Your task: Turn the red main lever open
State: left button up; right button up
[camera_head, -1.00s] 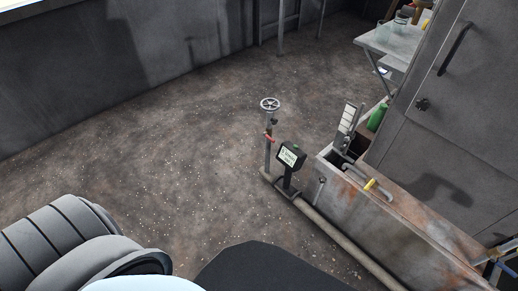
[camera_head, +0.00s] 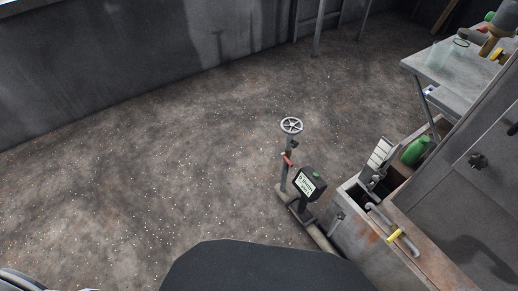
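The red main lever (camera_head: 287,160) is a small red handle on an upright grey pipe in the head view, just right of the middle. A round grey handwheel (camera_head: 291,125) tops the same pipe. A dark box with a light label and a green top (camera_head: 309,184) stands right beside the pipe. The lever's exact angle is too small to tell. Neither of my grippers shows. Parts of my own body fill the bottom edge, well short of the lever.
A rusty metal trough (camera_head: 367,236) with a yellow-handled pipe (camera_head: 395,235) and a green bottle (camera_head: 415,150) stands at the right. A grey cabinet (camera_head: 455,205) and a table (camera_head: 440,72) are beyond it. The speckled floor (camera_head: 180,160) left of the pipe is clear.

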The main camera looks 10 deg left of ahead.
aim_at(283, 154)
jog(key=u, duration=0.25)
jog(key=i, duration=1.1)
jog(key=z, duration=0.9)
jog(key=i, duration=0.25)
jog(key=z, duration=0.25)
